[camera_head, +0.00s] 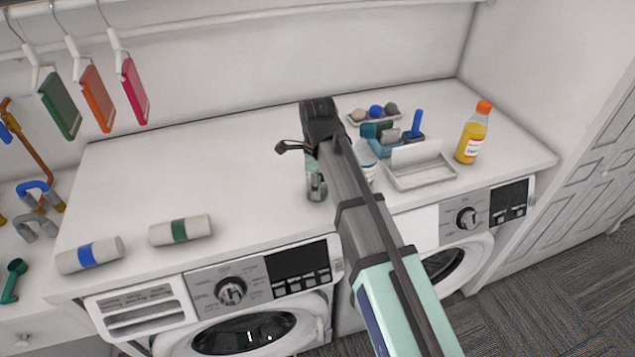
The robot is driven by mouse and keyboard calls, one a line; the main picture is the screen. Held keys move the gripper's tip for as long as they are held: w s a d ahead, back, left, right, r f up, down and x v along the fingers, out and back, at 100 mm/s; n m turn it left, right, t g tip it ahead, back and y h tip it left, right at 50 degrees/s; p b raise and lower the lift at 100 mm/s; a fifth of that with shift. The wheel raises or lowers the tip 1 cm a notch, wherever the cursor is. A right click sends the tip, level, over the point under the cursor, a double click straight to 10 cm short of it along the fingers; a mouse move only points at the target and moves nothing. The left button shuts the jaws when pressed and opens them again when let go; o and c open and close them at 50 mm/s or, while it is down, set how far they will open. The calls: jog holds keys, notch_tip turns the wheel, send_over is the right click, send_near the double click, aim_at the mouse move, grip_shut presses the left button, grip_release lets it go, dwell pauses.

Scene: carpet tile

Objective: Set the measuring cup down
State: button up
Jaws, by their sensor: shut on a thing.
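My gripper (310,150) is over the middle of the white counter, near its front half, with its dark fingers pointing down. It is shut on a small grey-green, partly clear-looking thing (316,184), which appears to be the measuring cup. My own arm and gripper hide much of it. I cannot tell whether its bottom touches the counter (225,165) or hangs just above it.
Two rolled towels (180,230) (90,255) lie at the front left. Right of my arm are a spray bottle (366,160), a caddy (385,143), a white tray (422,173) and an orange-capped bottle (471,133).

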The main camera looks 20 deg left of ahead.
jog(key=shift+f, duration=0.1)
jog(key=o, duration=0.9)
jog(key=shift+o, duration=0.2)
notch_tip(320, 180, up, 12)
jog(key=b, duration=0.3)
